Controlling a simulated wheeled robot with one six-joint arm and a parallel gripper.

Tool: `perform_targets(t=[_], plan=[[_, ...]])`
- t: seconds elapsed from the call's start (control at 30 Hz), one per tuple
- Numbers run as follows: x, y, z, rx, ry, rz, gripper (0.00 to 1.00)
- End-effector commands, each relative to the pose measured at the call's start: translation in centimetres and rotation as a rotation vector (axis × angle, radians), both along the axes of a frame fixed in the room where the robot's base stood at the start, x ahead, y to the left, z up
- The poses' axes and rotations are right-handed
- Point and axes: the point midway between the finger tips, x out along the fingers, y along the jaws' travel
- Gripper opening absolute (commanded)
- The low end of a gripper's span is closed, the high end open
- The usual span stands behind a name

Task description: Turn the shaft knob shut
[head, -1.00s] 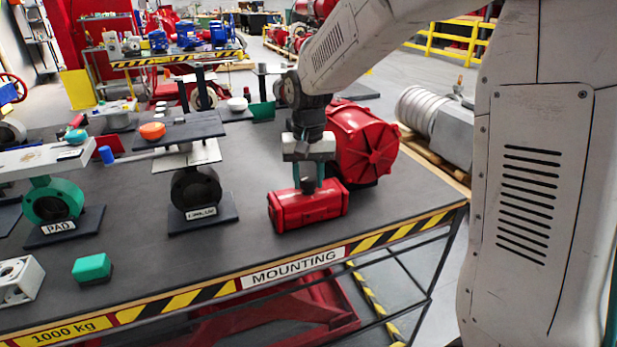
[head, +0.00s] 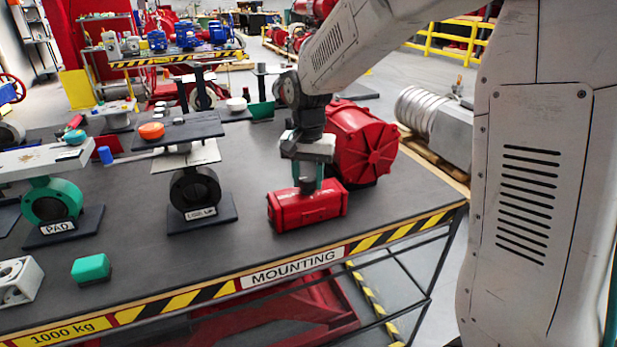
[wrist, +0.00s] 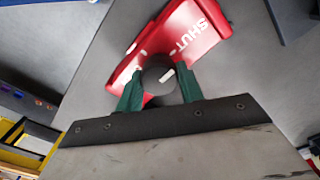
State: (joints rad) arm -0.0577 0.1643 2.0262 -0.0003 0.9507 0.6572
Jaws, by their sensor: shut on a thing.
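The red actuator (head: 315,208) lies on the dark bench top near its front edge, left of a larger red cylinder. It also shows in the wrist view (wrist: 185,38), with the word SHUT printed on it. The dark round shaft knob (wrist: 158,79) stands on top of the actuator and has a pale mark on its top. My gripper (head: 308,180) points down over the actuator. In the wrist view its green fingers (wrist: 160,88) are on either side of the knob and shut on it. The fingers hide the knob's sides.
The large red cylinder (head: 362,143) stands close behind my gripper. A black valve (head: 196,188) on a stand and a green block (head: 91,268) are to the left. Bare bench lies between the black valve and the actuator. The striped MOUNTING edge (head: 290,268) runs along the front.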

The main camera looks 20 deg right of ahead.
Motion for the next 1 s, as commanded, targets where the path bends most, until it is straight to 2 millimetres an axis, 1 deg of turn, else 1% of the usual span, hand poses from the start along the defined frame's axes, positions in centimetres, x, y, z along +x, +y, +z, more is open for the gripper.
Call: perform_targets(t=[0.07,0.1,0.17,0.43,0.53,0.67,0.83,0.9,1.0], plan=[[0.0,0.0,0.1,0.0,-0.001,0.0,0.15],[0.0,0.0,0.1,0.0,-0.001,0.0,0.43],[0.0,0.0,0.1,0.0,-0.001,0.0,0.59],[0.0,0.0,0.1,0.0,0.0,0.001,0.59],[0.1,0.0,0.7,0.001,-0.003,0.001,0.59],[0.1,0.0,2.6,0.0,-0.005,0.001,0.59],[0.1,0.0,5.6,0.0,-0.005,0.001,0.59],[0.1,0.0,6.5,0.001,-0.004,0.001,0.59],[0.0,0.0,7.4,0.0,-0.001,0.001,0.59]])
